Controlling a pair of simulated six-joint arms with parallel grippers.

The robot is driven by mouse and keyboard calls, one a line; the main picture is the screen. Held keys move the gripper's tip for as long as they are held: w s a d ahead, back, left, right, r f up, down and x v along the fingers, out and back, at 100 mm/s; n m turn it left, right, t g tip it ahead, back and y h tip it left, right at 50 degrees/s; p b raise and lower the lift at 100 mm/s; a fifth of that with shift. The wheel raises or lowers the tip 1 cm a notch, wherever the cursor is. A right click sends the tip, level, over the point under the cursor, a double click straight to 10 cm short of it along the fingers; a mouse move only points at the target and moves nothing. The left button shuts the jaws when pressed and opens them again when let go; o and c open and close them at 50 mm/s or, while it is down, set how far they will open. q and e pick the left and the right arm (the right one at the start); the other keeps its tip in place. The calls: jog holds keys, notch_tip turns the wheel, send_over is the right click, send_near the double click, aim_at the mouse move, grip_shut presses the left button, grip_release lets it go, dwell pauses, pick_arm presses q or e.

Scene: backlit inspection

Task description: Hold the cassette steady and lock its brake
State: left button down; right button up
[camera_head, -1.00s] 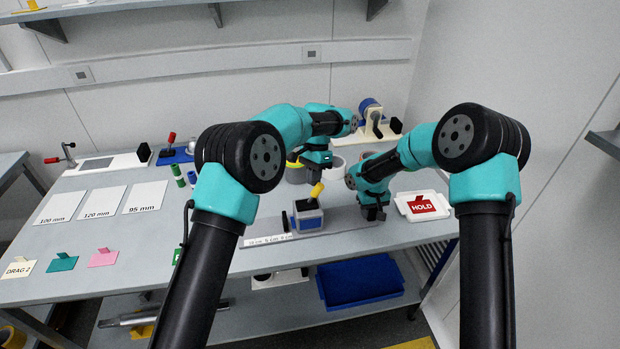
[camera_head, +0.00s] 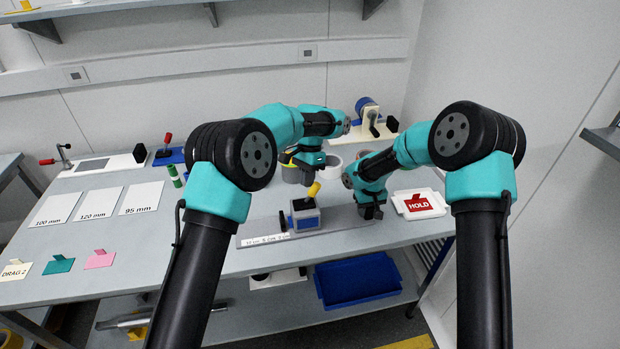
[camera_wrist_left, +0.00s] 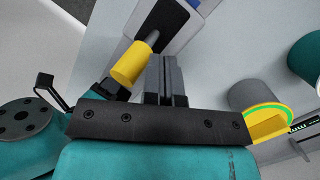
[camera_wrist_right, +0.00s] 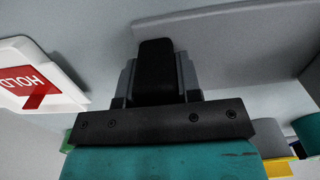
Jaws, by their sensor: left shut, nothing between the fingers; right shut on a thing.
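The cassette (camera_head: 305,217), a grey and blue block with a black top, sits on a long grey rail plate (camera_head: 345,231). Its yellow-tipped lever (camera_head: 314,189) leans up to the right; it also shows in the left wrist view (camera_wrist_left: 130,64). My left gripper (camera_head: 312,172) is shut and empty just above and beside the yellow tip; whether they touch is unclear. In its wrist view the shut fingers (camera_wrist_left: 167,70) point toward the cassette (camera_wrist_left: 178,24). My right gripper (camera_head: 371,211) is shut on a black upright block (camera_wrist_right: 157,70) near the plate's right end, apart from the cassette.
A white tray with a red HOLD sign (camera_head: 418,203) lies right of my right gripper. Round containers (camera_head: 292,174) stand behind my left gripper. White size cards (camera_head: 97,203) and coloured tags (camera_head: 58,264) lie left. A blue bin (camera_head: 358,284) is on the lower shelf.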

pick_arm(q)
jog(key=shift+a+r, duration=0.1)
jog(key=shift+a, duration=0.05)
dwell(0.3)
jog(key=v, duration=1.1)
jog(key=shift+w+r, duration=0.15)
jog(key=shift+r, duration=0.15)
pick_arm(e)
jog(key=o, duration=1.1)
jog(key=shift+r, duration=0.15)
notch_tip(320, 180, up, 12)
jog(key=shift+f, duration=0.15)
